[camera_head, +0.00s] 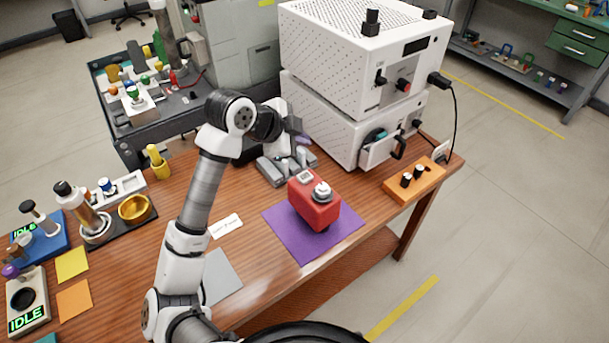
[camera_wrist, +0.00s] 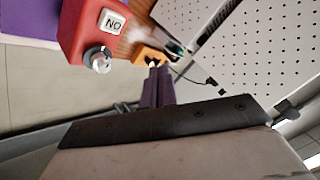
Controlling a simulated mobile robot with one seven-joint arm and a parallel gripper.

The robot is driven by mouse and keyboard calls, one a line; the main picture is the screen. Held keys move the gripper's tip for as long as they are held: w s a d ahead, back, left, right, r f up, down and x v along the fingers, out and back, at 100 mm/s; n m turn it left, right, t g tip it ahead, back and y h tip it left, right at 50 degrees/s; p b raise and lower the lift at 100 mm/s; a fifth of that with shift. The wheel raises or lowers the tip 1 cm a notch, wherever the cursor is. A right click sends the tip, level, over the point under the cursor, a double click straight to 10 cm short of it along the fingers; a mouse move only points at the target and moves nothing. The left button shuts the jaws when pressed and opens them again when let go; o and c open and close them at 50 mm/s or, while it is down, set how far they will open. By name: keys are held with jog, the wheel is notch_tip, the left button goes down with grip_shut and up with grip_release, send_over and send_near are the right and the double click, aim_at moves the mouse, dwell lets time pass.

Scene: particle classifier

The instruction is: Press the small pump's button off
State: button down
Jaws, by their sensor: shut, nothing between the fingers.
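The small red pump (camera_head: 312,205) sits on a purple mat (camera_head: 283,240) near the table's right front edge. A silver round knob (camera_head: 321,191) and a small pale square panel (camera_head: 305,177) are on it. In the wrist view the red pump (camera_wrist: 82,30) is at upper left, with the knob (camera_wrist: 98,61) facing the camera; the panel (camera_wrist: 113,21) shows lettering that reads as ON upside down. My gripper (camera_wrist: 156,70) has purple fingers, closed together and empty, to the right of the pump in that view. In the head view my gripper (camera_head: 302,140) is behind the pump, apart from it.
Stacked white instruments (camera_head: 345,100) stand close behind and right of the pump. A grey rack (camera_head: 285,167) lies just behind it. An orange block (camera_head: 415,181) with black knobs is at right. A gold bowl (camera_head: 134,208) and other devices fill the left side.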

jog(key=b, duration=0.6)
send_near(307, 174)
jog(key=shift+w+d+f, duration=0.7)
jog(key=shift+w+d, duration=0.2)
jog(key=shift+d, duration=0.05)
jog(key=shift+w+d+f, duration=0.65)
jog(key=shift+w+d, duration=0.2)
jog(key=shift+d, duration=0.1)
jog(key=shift+f+b, duration=0.1)
jog(key=shift+b, duration=0.2)
jog(key=shift+f+b, duration=0.3)
jog(key=shift+f+b, duration=0.75)
jog(key=shift+f, duration=0.1)
dwell(0.5)
dwell(0.4)
jog(key=shift+r+p, duration=1)
jog(key=shift+r, duration=0.3)
jog(key=shift+r+p, duration=1.85)
jog(key=shift+r, duration=0.7)
